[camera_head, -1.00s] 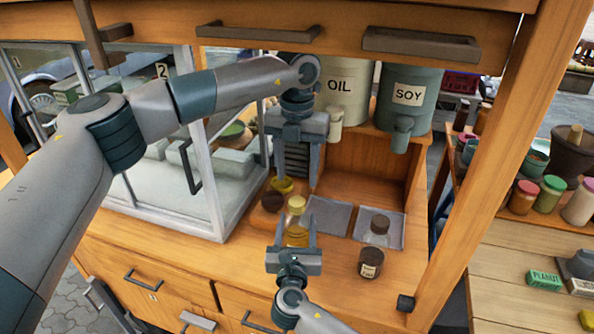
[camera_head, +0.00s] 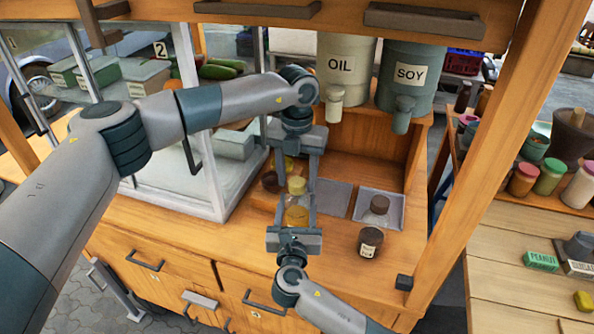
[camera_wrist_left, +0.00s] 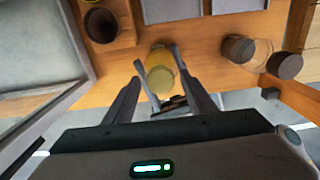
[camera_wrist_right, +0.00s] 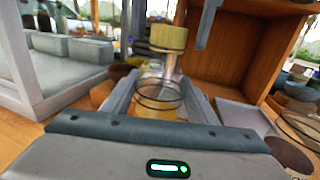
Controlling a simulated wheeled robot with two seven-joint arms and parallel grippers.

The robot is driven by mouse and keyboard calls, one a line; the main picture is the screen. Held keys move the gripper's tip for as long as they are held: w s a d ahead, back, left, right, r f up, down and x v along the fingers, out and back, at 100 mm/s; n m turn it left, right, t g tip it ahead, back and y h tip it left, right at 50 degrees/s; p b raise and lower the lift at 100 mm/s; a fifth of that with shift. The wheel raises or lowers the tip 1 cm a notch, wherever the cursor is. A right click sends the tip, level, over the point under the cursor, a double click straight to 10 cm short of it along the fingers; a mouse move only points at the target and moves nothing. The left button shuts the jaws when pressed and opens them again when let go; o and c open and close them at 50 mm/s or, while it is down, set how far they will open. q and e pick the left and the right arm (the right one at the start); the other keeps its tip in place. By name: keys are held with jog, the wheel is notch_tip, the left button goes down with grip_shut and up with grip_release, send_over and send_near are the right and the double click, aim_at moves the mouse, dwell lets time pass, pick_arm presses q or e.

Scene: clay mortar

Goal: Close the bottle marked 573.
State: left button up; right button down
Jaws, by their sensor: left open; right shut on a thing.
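An amber bottle (camera_head: 296,216) with a yellow cap (camera_head: 296,186) stands on the wooden counter. My right gripper (camera_head: 296,211) is shut on its body, one finger on each side. In the right wrist view the cap (camera_wrist_right: 168,38) sits at the top of the neck; I cannot tell how tightly. My left gripper (camera_head: 297,180) points down from above, open, its fingers on either side of the cap and apart from it. The left wrist view shows the cap (camera_wrist_left: 160,79) from above between the fingers. No number is legible on the bottle.
A dark-lidded jar (camera_head: 377,211) stands on a grey tray (camera_head: 392,217), with a labelled dark jar (camera_head: 370,243) in front. A brown round container (camera_head: 270,181) is left of the bottle. The glass case (camera_head: 205,185) is farther left. OIL (camera_head: 345,75) and SOY (camera_head: 408,85) dispensers stand behind.

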pick_arm(q)
jog(key=shift+c, duration=0.4)
jog(key=c, duration=1)
jog(key=m, duration=0.8)
jog(key=o, duration=1.2)
jog(key=shift+c, duration=0.2)
